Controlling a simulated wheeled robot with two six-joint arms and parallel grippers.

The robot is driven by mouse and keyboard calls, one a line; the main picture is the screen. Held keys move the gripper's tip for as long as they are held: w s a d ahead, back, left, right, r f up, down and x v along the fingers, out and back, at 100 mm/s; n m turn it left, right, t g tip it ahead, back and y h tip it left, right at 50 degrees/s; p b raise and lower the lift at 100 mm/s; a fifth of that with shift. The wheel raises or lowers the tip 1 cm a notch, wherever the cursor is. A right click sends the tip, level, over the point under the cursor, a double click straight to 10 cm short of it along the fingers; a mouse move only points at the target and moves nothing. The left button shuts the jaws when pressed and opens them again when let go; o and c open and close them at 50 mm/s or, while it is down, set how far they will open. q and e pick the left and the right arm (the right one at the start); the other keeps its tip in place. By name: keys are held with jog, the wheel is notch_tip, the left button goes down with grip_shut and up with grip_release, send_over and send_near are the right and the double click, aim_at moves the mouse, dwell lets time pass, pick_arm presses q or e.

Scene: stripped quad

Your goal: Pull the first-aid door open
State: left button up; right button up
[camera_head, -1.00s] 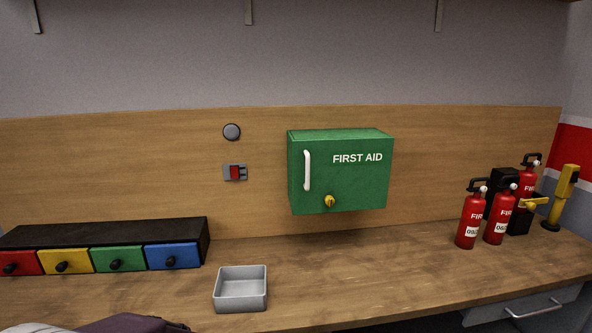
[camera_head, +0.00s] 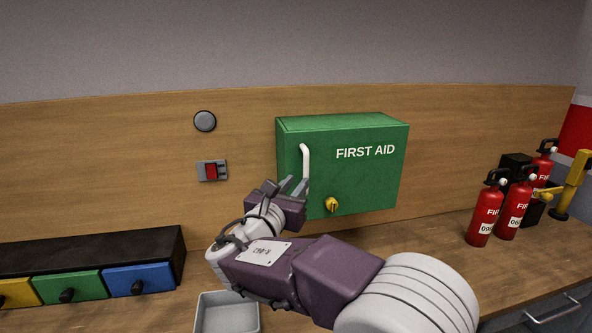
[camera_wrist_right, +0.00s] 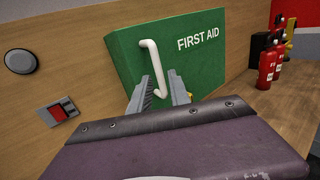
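The green first-aid box (camera_head: 370,180) hangs on the wooden wall panel, its door shut. A white upright bar handle (camera_head: 306,160) is at the door's left side, and a yellow knob (camera_head: 332,204) is at the lower middle. My right gripper (camera_head: 294,186) is open at the handle's lower end. In the right wrist view its two fingers (camera_wrist_right: 162,92) stand apart, with the lower part of the handle (camera_wrist_right: 154,66) showing between them. I cannot tell whether they touch it. The knob is mostly hidden there behind a finger. My left gripper is not in view.
A grey metal tray (camera_head: 228,318) and a block of coloured drawers (camera_head: 68,287) are on the bench at left. Red fire extinguishers (camera_head: 484,216) stand at right. A round grey button (camera_head: 205,121) and a red switch (camera_head: 211,171) are on the panel left of the box.

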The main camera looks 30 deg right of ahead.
aim_at(305, 172)
jog(key=x, duration=0.4)
jog(key=p+x, duration=0.1)
jog(key=x, duration=0.3)
jog(key=shift+w+f, duration=0.2)
jog(key=shift+w, duration=0.2)
jog(key=shift+d, duration=0.25)
jog(key=shift+w, duration=0.15)
grip_shut()
dwell(0.4)
